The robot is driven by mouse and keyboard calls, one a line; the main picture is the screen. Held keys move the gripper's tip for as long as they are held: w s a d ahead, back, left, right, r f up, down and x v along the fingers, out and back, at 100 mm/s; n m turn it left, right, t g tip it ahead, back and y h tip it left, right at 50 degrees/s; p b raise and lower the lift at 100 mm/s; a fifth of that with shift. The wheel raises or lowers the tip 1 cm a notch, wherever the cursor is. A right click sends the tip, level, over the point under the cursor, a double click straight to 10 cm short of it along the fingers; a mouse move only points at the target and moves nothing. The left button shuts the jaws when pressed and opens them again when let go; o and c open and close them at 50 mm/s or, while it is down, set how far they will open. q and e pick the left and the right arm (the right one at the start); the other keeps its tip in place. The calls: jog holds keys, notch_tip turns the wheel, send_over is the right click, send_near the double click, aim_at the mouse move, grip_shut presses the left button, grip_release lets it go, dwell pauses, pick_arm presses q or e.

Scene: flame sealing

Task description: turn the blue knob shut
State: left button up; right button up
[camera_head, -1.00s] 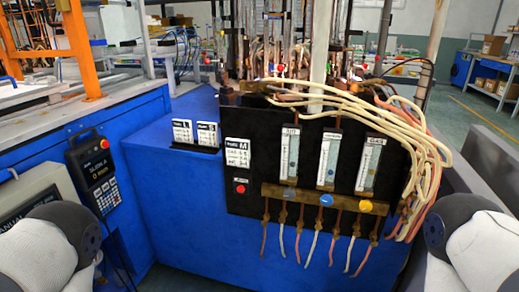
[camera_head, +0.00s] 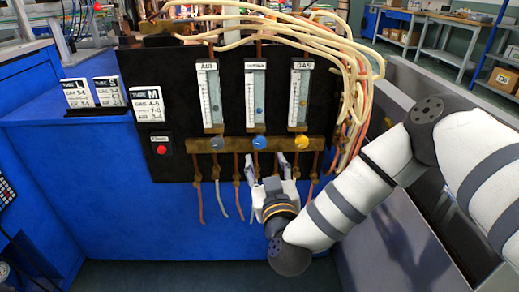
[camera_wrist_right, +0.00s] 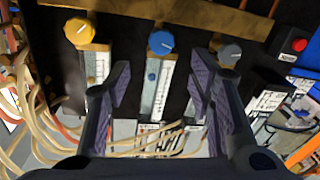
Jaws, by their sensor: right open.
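The blue knob (camera_head: 259,142) sits on the brass bar under the middle gauge, between a grey knob (camera_head: 217,142) and a yellow knob (camera_head: 301,142). My right gripper (camera_head: 268,165) is open, just below the blue knob, its fingers pointing up at the panel. In the right wrist view, the blue knob (camera_wrist_right: 160,42) appears above and between the open fingers of my right gripper (camera_wrist_right: 160,80), with a pale mark on its face. Nothing is between the fingers, and they appear apart from the knob. My left gripper is out of view.
Three gauges rise above the knobs; the middle gauge (camera_head: 256,95) has a blue float. Thin hoses hang below the bar near my right gripper. Cream hoses (camera_head: 360,85) curve down at right. A red button (camera_head: 162,149) is at left.

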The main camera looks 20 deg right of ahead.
aim_at(260, 143)
jog(key=w, duration=0.3)
jog(key=w+d, duration=0.1)
jog(key=w, duration=0.1)
jog(key=w+b, duration=0.1)
jog(key=w, duration=0.2)
jog(key=shift+w+d+f, duration=0.1)
jog(key=shift+w+d, duration=0.1)
jog(key=shift+w, duration=0.1)
jog(key=c, duration=1.2)
